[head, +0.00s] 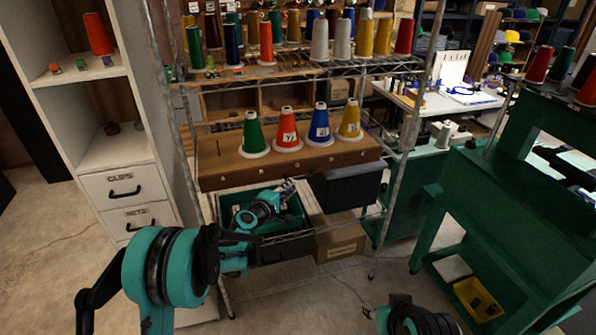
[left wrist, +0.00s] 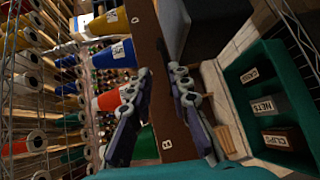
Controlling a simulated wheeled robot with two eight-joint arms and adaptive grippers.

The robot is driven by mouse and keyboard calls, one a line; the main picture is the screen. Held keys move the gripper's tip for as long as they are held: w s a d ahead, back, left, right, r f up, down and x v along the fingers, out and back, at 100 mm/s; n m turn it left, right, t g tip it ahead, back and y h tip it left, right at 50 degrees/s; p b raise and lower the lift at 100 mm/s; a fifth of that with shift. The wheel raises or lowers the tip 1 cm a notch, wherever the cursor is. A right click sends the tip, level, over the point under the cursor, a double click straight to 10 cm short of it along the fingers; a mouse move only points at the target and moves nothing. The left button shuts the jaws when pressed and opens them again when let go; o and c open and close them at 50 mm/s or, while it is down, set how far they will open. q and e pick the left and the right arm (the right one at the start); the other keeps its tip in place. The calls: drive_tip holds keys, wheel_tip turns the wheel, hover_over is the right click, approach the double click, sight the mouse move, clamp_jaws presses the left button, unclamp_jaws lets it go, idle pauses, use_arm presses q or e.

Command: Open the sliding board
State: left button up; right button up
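The brown wooden board (head: 222,171) spans the metal rack in the head view. Several coloured thread cones stand on top of it. It crosses the left wrist view (left wrist: 147,30) from top to bottom, with a letter B low on its face. My left gripper (head: 288,188) is just below the board's front edge in the head view. In the left wrist view my left gripper (left wrist: 162,72) has its two fingers apart, one toward each long edge of the board. I cannot tell whether they touch it.
A dark box (head: 346,187) hangs under the board on the right. A green bin (head: 229,203) is below, and a cardboard box (head: 340,238) is lower. A white cabinet (head: 125,187) with labelled drawers stands left. A green cart (head: 500,220) stands right, with some floor between it and the rack.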

sight(299, 179)
use_arm(q)
drive_tip(key=shift+n+t, duration=0.3)
drive_tip(key=shift+n, duration=0.4)
drive_tip(key=x, duration=0.3)
drive_tip(key=f+b+x, duration=0.1)
drive_tip(key=x, duration=0.2)
drive_tip(key=a+x, duration=0.1)
drive_tip(key=x, duration=0.3)
drive_tip(key=shift+w+f, duration=0.2)
clamp_jaws()
